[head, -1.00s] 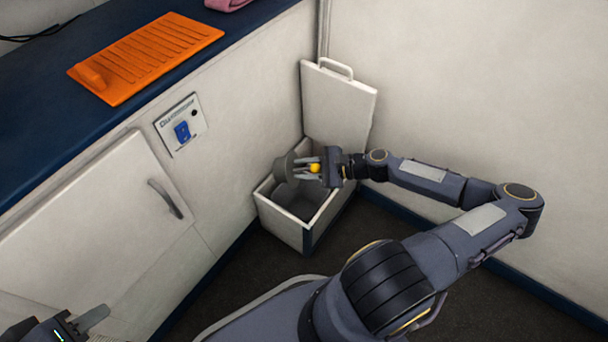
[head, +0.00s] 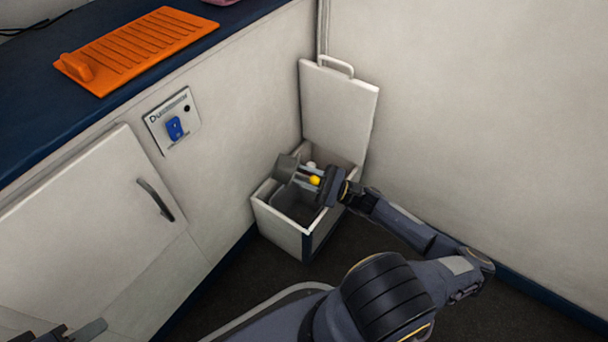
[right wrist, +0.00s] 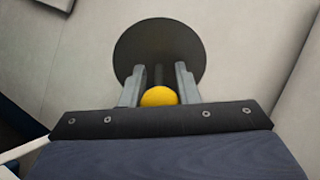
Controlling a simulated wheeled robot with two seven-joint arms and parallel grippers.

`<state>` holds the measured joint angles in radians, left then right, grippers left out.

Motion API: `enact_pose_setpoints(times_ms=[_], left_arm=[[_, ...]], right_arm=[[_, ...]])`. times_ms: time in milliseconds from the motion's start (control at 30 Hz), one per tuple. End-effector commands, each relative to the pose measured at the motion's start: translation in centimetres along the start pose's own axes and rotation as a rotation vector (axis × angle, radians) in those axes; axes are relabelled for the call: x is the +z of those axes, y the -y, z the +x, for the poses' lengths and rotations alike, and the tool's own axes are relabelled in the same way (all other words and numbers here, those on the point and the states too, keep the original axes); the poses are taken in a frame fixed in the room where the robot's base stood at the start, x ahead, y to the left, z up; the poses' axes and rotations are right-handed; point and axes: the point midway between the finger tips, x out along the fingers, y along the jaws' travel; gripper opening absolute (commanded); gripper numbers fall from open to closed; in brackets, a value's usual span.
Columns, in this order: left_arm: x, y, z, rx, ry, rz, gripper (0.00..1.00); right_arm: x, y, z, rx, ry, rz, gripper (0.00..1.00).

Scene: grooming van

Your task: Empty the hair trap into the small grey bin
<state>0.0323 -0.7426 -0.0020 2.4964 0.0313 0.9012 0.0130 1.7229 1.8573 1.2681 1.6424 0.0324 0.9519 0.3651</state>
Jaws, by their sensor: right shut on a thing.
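The hair trap (head: 287,167) is a grey cup on a dark stem with a yellow knob (head: 315,181). My right gripper (head: 318,177) is shut on its stem and holds it tilted over the open box. In the right wrist view the trap is a dark disc (right wrist: 158,42) beyond the fingers (right wrist: 158,85), with the yellow knob between them. A dark grey bin (head: 297,205) seems to sit inside the pale box (head: 278,226); I cannot tell whether anything is in it. My left gripper (head: 88,330) shows only partly at the bottom left, its jaw state unclear.
The box's lid (head: 340,105) stands open against the corner wall. A cabinet door (head: 90,225) with a handle and a blue-switched panel (head: 174,122) are on the left. An orange ridged tray (head: 140,48) lies on the blue counter. Dark floor is clear before the box.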

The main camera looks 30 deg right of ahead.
Motion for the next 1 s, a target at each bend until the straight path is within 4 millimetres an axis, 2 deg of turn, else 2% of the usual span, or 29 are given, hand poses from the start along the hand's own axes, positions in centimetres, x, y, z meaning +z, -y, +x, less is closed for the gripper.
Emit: enact_pose_setpoints(times_ms=[167,400,700,1000], left_arm=[[-0.1,-0.1,-0.2,0.000,0.000,0.000,0.36],[-0.8,-0.7,-1.5,0.000,0.000,0.000,0.36],[-0.1,-0.1,-0.3,0.000,0.000,0.000,0.36],[-1.0,-0.8,-1.9,0.000,0.000,0.000,0.36]], right_arm=[[0.3,0.1,0.1,0.001,0.000,0.000,0.01],[1.6,1.0,0.8,0.003,-0.002,0.000,0.01],[-0.1,0.0,0.0,0.002,-0.002,0.001,0.01],[1.5,0.9,0.7,0.003,-0.003,0.001,0.01]])
